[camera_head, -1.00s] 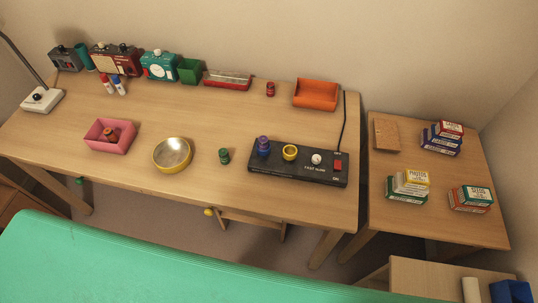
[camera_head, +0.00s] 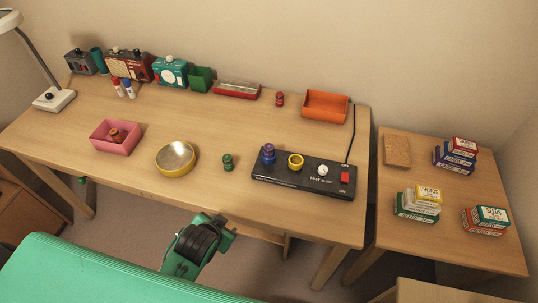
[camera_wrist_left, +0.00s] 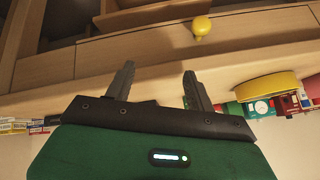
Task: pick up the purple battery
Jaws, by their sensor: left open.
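The purple battery (camera_head: 268,153) stands upright at the left end of the black charger (camera_head: 300,177) on the desk, seemingly in its left socket. A yellow ring-like socket (camera_head: 295,161) is to its right. My left gripper (camera_head: 226,226) is at the front edge of the desk, in front of and below the battery, and apart from it. In the left wrist view its two dark fingers (camera_wrist_left: 158,82) are spread with nothing between them. The battery cannot be made out in the wrist view. My right gripper is not in view.
A green battery (camera_head: 228,162) and a yellow round bowl (camera_head: 176,159) stand left of the charger. A pink tray (camera_head: 116,138) holds a red-brown item. An orange tray (camera_head: 326,106) and a red battery (camera_head: 279,99) are behind. The front middle of the desk is clear.

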